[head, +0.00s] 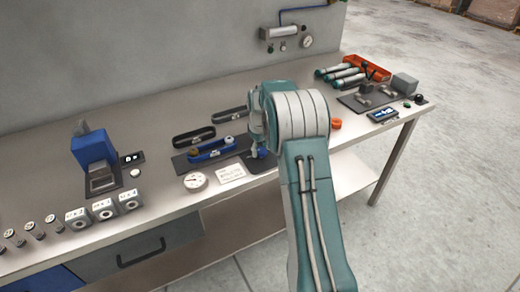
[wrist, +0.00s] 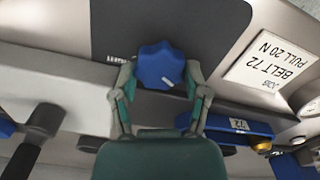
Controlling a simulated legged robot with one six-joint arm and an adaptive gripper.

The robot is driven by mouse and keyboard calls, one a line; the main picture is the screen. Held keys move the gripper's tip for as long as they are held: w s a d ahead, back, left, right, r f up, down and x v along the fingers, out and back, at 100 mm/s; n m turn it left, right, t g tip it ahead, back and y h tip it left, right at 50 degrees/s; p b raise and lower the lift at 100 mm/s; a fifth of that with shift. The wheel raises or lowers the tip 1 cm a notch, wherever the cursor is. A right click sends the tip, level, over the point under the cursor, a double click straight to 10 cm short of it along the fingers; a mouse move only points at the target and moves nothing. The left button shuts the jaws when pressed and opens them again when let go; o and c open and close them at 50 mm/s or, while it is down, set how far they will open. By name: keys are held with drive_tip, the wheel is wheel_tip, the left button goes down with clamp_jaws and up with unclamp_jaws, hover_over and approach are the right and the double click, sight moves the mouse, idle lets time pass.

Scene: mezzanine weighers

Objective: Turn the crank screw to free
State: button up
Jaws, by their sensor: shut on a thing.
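The crank screw's blue lobed knob (wrist: 158,66), with a white mark on it, sits between the two fingers of my gripper (wrist: 161,80) in the wrist view. The fingers are closed against its two sides. The blue belt part tagged 72 (wrist: 240,127) is in the wrist view beside the gripper. The screw's shaft is hidden under the knob.
A card reading BELT 72, PULL 20 N (wrist: 270,67) lies near the knob. A round dial (head: 195,181), black belt loops (head: 193,136) and a blue press (head: 93,150) stand left on the bench. An orange tray (head: 370,68) with teal-handled tools is at the right.

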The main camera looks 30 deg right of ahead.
sight(260, 149)
drive_tip(key=shift+f, duration=0.1)
idle(0.4)
drive_tip(key=o, duration=1.2)
drive_tip(key=shift+c, duration=0.2)
wheel_tip(260, 149, up, 12)
drive_tip(key=shift+w, duration=0.1)
